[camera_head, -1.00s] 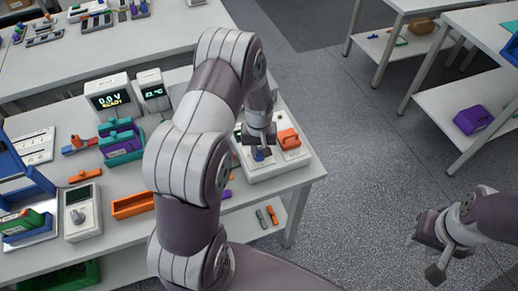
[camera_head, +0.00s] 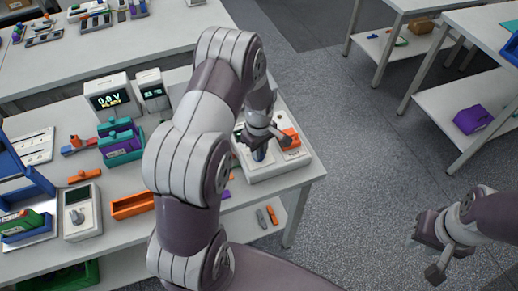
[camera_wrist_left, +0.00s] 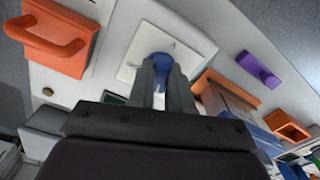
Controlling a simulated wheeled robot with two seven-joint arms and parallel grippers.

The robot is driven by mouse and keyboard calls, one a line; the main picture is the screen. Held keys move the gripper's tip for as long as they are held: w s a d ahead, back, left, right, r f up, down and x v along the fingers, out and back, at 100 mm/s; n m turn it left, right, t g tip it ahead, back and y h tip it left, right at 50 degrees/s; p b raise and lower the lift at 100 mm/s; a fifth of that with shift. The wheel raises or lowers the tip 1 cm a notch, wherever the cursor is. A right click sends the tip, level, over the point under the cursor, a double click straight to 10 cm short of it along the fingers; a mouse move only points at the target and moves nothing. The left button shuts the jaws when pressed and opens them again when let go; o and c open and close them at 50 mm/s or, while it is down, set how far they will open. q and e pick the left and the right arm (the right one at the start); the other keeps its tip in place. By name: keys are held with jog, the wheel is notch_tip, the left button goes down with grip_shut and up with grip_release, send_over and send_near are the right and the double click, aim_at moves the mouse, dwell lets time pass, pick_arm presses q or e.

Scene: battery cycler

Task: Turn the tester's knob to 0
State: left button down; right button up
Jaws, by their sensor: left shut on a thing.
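A white bench unit (camera_head: 262,174) stands at the table's right corner. A round blue knob-like part (camera_wrist_left: 161,62) sits on its square white plate marked "A" (camera_wrist_left: 130,50). My left gripper (camera_wrist_left: 160,85) points down and is shut on this blue part, which also shows below it in the head view (camera_head: 260,155). The fingers hide much of the part, and I cannot read its setting. A grey handheld meter (camera_head: 82,213) with a dark screen and a grey knob (camera_head: 77,216) lies at the left, away from both grippers. My right gripper (camera_head: 428,252) is open and empty over the floor.
An orange handle (camera_head: 288,138) is beside the held part on the unit; it is large in the wrist view (camera_wrist_left: 58,35). A display reading 0.0 V READY (camera_head: 112,98), a green-purple holder (camera_head: 121,146) and an orange tray (camera_head: 132,203) stand left of my arm.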

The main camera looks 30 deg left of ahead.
pick_arm(q)
jog(key=n, duration=0.4)
jog(key=shift+w, duration=0.1)
jog(key=shift+w+r+n, duration=0.1)
jog(key=shift+n, duration=2)
jog(key=c, duration=1)
grip_release()
jog(key=shift+c, duration=0.2)
jog(key=shift+r, duration=0.35)
notch_tip(320, 180, up, 12)
jog(key=b, duration=0.2)
jog(key=shift+b, duration=0.3)
